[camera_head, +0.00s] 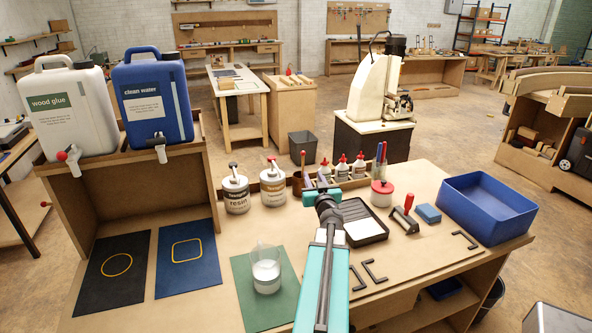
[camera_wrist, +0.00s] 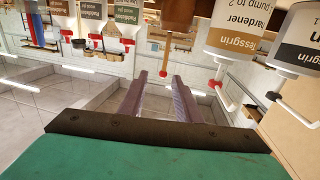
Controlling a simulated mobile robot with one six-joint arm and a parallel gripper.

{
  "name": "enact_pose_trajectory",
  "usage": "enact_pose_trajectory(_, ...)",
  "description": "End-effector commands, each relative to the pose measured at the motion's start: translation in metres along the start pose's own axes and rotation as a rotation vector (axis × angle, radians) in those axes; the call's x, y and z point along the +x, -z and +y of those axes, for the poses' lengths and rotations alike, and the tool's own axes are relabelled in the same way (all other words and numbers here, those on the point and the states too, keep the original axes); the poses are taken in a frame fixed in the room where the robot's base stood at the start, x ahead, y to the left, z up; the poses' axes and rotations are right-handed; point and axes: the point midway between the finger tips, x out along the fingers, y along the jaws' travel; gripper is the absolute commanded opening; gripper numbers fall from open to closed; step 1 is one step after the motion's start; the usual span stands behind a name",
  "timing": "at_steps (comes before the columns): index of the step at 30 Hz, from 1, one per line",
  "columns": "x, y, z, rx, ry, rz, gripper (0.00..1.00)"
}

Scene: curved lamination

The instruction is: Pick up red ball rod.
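The red ball rod (camera_head: 303,154) stands upright in a brown cup (camera_head: 297,186) at the back of the workbench, its red ball at the top. In the wrist view the scene is upside down; the rod (camera_wrist: 167,52) hangs from the brown cup (camera_wrist: 180,16) with its red ball (camera_wrist: 163,73) lowest. My gripper (camera_head: 316,182) is open in front of the cup. In the wrist view the gripper (camera_wrist: 158,76) has its two purple fingers apart, with the red ball between their tips in the picture. The ball looks beyond them, with no contact visible.
Resin (camera_head: 236,194) and hardener (camera_head: 272,186) pump cans stand left of the cup. Several red-capped glue bottles (camera_head: 342,168) stand in a wooden rack right of it. A clear beaker (camera_head: 265,275), black tray (camera_head: 361,222) and blue bin (camera_head: 487,208) are on the bench.

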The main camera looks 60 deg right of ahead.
Motion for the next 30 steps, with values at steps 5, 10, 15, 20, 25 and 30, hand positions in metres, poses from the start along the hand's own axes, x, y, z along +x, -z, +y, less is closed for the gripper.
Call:
enact_pose_trajectory(5, 0.001, 0.000, -0.010, 0.000, 0.011, 0.000, 0.31)
enact_pose_trajectory(10, 0.005, 0.000, -0.016, 0.000, 0.019, 0.000, 0.31)
enact_pose_trajectory(15, 0.017, 0.000, -0.019, 0.000, 0.023, 0.000, 0.31)
enact_pose_trajectory(20, 0.031, 0.000, -0.021, 0.000, 0.024, 0.000, 0.31)
enact_pose_trajectory(25, 0.046, 0.000, -0.021, 0.000, 0.024, 0.000, 0.31)
enact_pose_trajectory(30, 0.060, 0.000, -0.023, 0.000, 0.025, 0.001, 0.31)
